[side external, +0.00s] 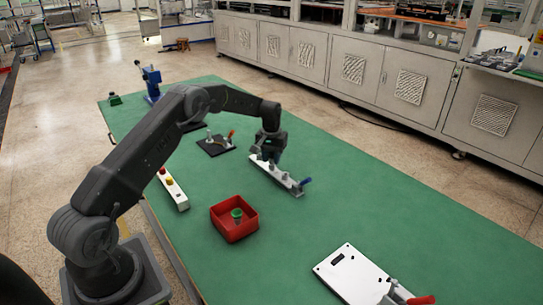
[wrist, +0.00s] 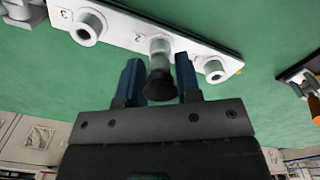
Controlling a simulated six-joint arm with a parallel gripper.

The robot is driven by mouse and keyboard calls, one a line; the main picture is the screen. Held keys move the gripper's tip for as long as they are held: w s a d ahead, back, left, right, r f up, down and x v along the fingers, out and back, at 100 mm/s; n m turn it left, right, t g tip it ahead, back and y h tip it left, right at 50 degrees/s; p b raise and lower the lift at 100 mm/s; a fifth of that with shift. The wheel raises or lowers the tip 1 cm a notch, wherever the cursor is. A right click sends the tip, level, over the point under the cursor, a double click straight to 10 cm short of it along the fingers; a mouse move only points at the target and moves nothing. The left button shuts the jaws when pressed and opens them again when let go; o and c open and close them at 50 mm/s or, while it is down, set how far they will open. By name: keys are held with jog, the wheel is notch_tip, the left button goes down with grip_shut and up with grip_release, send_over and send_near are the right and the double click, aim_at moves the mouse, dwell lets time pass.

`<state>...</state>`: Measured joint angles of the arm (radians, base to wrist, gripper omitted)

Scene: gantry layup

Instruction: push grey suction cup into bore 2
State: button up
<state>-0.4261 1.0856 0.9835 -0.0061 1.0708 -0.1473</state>
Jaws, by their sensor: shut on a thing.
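The grey suction cup (wrist: 159,82) sits between the two blue fingers of my gripper (wrist: 158,62) in the wrist view, its dark flared end toward my palm. My gripper is shut on it. The cup's far end meets the light grey boss beside the label 2 on the white bar (wrist: 118,27); how deep it sits in bore 2 cannot be told. Bosses at bore 3 (wrist: 88,27) and at the right end (wrist: 214,69) flank it. In the side view my gripper (side external: 266,158) is low at the far part of the bar (side external: 284,183).
A red bin (side external: 233,231) with a green cup (side external: 237,214) stands nearer the camera. A button box (side external: 173,188), a dark fixture plate (side external: 215,148) and a white plate with a red-handled clamp (side external: 350,270) lie around. A blue-handled clamp (side external: 304,182) is at the bar's near end.

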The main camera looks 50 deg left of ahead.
aim_at(271, 154)
jog(key=shift+f, duration=0.15)
jog(key=o, duration=1)
notch_tip(271, 154, up, 14)
jog(key=shift+f, duration=0.1)
